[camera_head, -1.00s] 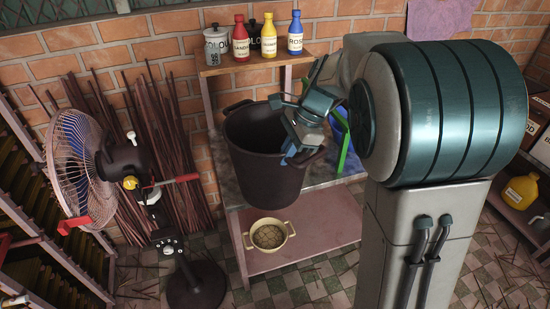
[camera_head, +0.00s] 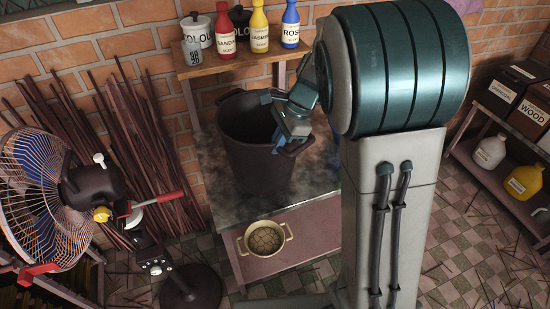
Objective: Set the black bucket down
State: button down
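The black bucket (camera_head: 262,172) is upright over the grey-topped table (camera_head: 217,190), towards the table's left and middle. Its base looks at or very close to the tabletop; I cannot tell for certain whether it touches. My gripper (camera_head: 284,146) is at the bucket's right rim, with its blue fingertips closed around the right-hand handle. The fingers are partly hidden by the wrist and handle. The bucket's open top faces up and its inside looks dark and empty.
A raised shelf (camera_head: 228,66) behind holds red, yellow and blue bottles and lidded pots. A fan (camera_head: 45,195) stands left, before bundled sticks (camera_head: 120,130). Boxes and jugs (camera_head: 523,181) stand on shelves at right.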

jog(key=shift+f, duration=2.6)
jog(key=shift+f, duration=0.15)
jog(key=c, duration=1.7)
grip_release()
